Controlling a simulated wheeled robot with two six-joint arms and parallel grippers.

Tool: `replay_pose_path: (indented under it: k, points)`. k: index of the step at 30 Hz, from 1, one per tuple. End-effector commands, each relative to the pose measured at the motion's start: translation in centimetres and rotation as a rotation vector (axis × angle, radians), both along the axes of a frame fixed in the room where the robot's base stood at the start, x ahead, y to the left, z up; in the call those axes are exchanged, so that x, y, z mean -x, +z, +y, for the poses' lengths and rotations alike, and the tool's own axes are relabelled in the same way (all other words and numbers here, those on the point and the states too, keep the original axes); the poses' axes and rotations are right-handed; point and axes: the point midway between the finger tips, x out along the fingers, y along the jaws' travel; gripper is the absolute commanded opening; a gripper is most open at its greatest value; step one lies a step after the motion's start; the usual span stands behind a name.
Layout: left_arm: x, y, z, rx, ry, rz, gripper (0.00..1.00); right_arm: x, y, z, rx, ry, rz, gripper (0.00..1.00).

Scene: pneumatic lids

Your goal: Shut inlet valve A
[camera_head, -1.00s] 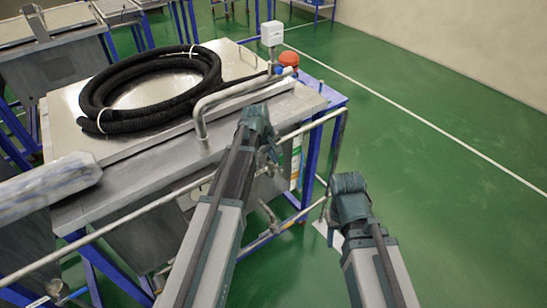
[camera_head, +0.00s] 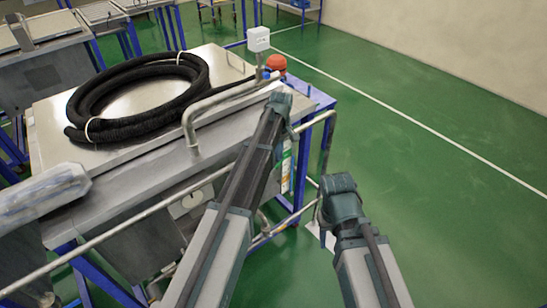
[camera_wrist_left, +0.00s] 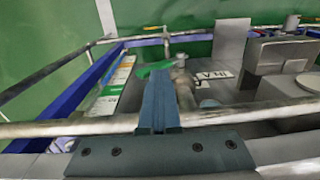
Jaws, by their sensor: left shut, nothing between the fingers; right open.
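The left wrist view shows a label reading "IN A" (camera_wrist_left: 214,77) on the grey tank side, beside a metal pipe fitting (camera_wrist_left: 182,82). A green lever (camera_wrist_left: 152,68) lies at the top of this fitting, partly behind my fingers. My left gripper (camera_wrist_left: 160,78) is shut and empty, its tips at the lever; I cannot tell whether they touch it. In the head view my left gripper (camera_head: 278,105) is at the tank's front right corner, and the valve is hidden there. My right gripper (camera_head: 338,190) is over the floor to the right, its fingers not clearly visible.
A metal rail (camera_head: 130,222) runs along the tank front, and it crosses below my fingers in the wrist view (camera_wrist_left: 60,130). Green floor (camera_head: 430,200) is free at right.

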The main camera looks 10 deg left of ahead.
Motion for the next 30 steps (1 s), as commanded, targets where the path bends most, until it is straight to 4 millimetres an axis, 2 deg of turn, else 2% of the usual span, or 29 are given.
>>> replay_pose_path:
  k: [15, 30]
  points:
    - [-2.9, -3.0, -2.2, 0.001, -0.001, -0.001, 0.00, 0.0, -3.0, 0.0, 0.000, 0.000, 0.000, 0.50]
    - [-3.8, -5.1, -3.0, 0.001, 0.000, -0.001, 0.00, 0.0, -5.2, 0.0, 0.000, 0.000, 0.000, 0.50]
